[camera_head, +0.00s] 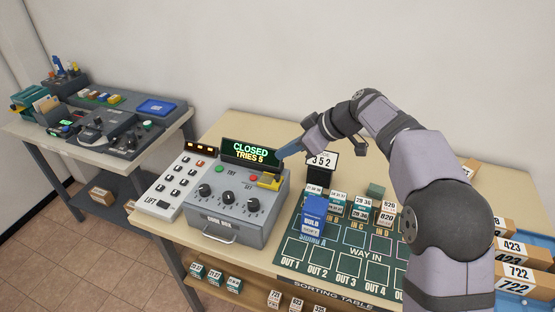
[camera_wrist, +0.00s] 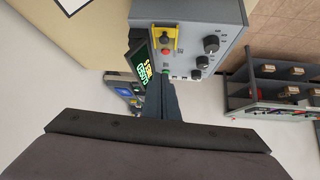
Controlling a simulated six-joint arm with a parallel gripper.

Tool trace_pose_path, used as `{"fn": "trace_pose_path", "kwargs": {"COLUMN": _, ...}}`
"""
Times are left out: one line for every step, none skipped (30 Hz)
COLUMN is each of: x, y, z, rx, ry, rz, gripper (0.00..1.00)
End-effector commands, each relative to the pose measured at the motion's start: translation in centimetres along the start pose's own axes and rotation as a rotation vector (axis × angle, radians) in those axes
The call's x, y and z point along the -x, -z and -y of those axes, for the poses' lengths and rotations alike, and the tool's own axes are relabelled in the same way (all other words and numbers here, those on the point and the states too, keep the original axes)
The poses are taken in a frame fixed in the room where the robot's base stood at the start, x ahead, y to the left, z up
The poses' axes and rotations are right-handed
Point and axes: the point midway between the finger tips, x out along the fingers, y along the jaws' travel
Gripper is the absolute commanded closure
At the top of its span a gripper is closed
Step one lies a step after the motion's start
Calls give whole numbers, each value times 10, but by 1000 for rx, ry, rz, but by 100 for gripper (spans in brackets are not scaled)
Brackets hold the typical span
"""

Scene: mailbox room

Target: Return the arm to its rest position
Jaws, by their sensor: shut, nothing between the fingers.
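My arm reaches in from the right in the head view, bent at the elbow, over the sorting table (camera_head: 262,125). My gripper (camera_head: 281,156) points left and down beside the grey lock box (camera_head: 228,215), close to its sign and yellow switch cover (camera_head: 269,182). Its fingers are shut with nothing between them. In the wrist view the gripper (camera_wrist: 165,82) shows as dark closed fingers pointing at the grey box (camera_wrist: 205,30). I cannot tell whether the fingertips touch the box or its sign. The sign (camera_head: 250,153) reads "CLOSED TRIES 5".
A blue box (camera_head: 312,217) and several small parcels stand on the green mat (camera_head: 340,262). A white keypad (camera_head: 174,186) is left of the grey box. Another bench (camera_head: 165,125) stands far left.

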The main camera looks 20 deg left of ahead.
Motion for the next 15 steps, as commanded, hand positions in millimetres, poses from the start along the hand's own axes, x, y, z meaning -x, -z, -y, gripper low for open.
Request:
{"fn": "trace_pose_path", "kwargs": {"x": 3, "y": 0, "z": 0, "rx": 0, "ry": -1, "rz": 0, "gripper": 100}}
{"fn": "trace_pose_path", "kwargs": {"x": 5, "y": 0, "z": 0, "rx": 0, "ry": -1, "rz": -1, "gripper": 100}}
{"fn": "trace_pose_path", "kwargs": {"x": 7, "y": 0, "z": 0, "rx": 0, "ry": -1, "rz": -1, "gripper": 100}}
{"fn": "trace_pose_path", "kwargs": {"x": 8, "y": 0, "z": 0, "rx": 0, "ry": -1, "rz": -1, "gripper": 100}}
{"fn": "trace_pose_path", "kwargs": {"x": 9, "y": 0, "z": 0, "rx": 0, "ry": -1, "rz": -1, "gripper": 100}}
{"fn": "trace_pose_path", "kwargs": {"x": 9, "y": 0, "z": 0, "rx": 0, "ry": -1, "rz": 0, "gripper": 100}}
{"fn": "trace_pose_path", "kwargs": {"x": 10, "y": 0, "z": 0, "rx": 0, "ry": -1, "rz": 0, "gripper": 100}}
{"fn": "trace_pose_path", "kwargs": {"x": 10, "y": 0, "z": 0, "rx": 0, "ry": -1, "rz": 0, "gripper": 100}}
{"fn": "trace_pose_path", "kwargs": {"x": 10, "y": 0, "z": 0, "rx": 0, "ry": 0, "rz": 0, "gripper": 100}}
{"fn": "trace_pose_path", "kwargs": {"x": 10, "y": 0, "z": 0, "rx": 0, "ry": 0, "rz": 0, "gripper": 100}}
{"fn": "trace_pose_path", "kwargs": {"x": 10, "y": 0, "z": 0, "rx": 0, "ry": 0, "rz": 0, "gripper": 100}}
{"fn": "trace_pose_path", "kwargs": {"x": 10, "y": 0, "z": 0, "rx": 0, "ry": 0, "rz": 0, "gripper": 100}}
{"fn": "trace_pose_path", "kwargs": {"x": 10, "y": 0, "z": 0, "rx": 0, "ry": 0, "rz": 0, "gripper": 100}}
{"fn": "trace_pose_path", "kwargs": {"x": 10, "y": 0, "z": 0, "rx": 0, "ry": 0, "rz": 0, "gripper": 100}}
{"fn": "trace_pose_path", "kwargs": {"x": 10, "y": 0, "z": 0, "rx": 0, "ry": 0, "rz": 0, "gripper": 100}}
